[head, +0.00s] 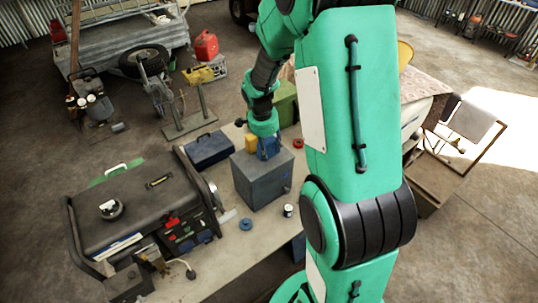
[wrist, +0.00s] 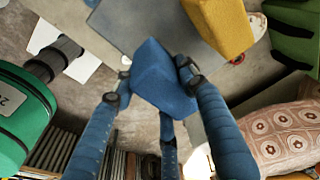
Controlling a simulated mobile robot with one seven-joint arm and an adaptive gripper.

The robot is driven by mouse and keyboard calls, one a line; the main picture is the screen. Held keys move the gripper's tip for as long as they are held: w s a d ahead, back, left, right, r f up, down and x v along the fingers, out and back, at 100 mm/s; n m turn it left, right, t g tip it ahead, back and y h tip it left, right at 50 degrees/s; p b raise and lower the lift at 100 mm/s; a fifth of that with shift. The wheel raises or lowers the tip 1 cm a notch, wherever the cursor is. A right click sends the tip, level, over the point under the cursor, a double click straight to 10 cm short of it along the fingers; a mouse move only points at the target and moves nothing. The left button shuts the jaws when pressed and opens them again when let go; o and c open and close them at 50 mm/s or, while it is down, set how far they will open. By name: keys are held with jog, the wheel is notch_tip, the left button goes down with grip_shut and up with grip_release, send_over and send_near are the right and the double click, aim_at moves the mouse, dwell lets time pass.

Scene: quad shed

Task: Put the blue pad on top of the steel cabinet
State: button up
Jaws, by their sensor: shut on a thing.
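The steel cabinet (head: 262,180) is a grey box on the workbench in the head view. Its flat top (wrist: 130,22) shows at the top of the wrist view. My gripper (head: 268,153) is over the back right part of the cabinet top. In the wrist view its blue fingers (wrist: 160,88) are shut on the blue pad (wrist: 158,70), a wedge-like block. The pad overlaps the cabinet's edge in that view; I cannot tell whether it touches the top. In the head view the pad is hard to separate from the blue fingers. A yellow block (head: 251,143) sits on the cabinet top beside my gripper and also shows in the wrist view (wrist: 218,25).
A blue toolbox (head: 208,150) stands behind the cabinet on the left. A blue tape roll (head: 246,224) and a small can (head: 288,210) lie in front. A green bin (head: 285,103) stands behind.

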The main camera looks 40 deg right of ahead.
aim_at(269, 155)
jog(key=shift+f, duration=1.75)
jog(key=shift+f, duration=0.15)
jog(key=o, duration=0.8)
jog(key=shift+c, duration=0.2)
jog(key=r, duration=0.4)
jog(key=a+r, duration=0.1)
jog(key=r, duration=0.7)
jog(key=shift+a+r, duration=0.1)
jog(key=shift+a, duration=0.3)
jog(key=shift+r, duration=0.1)
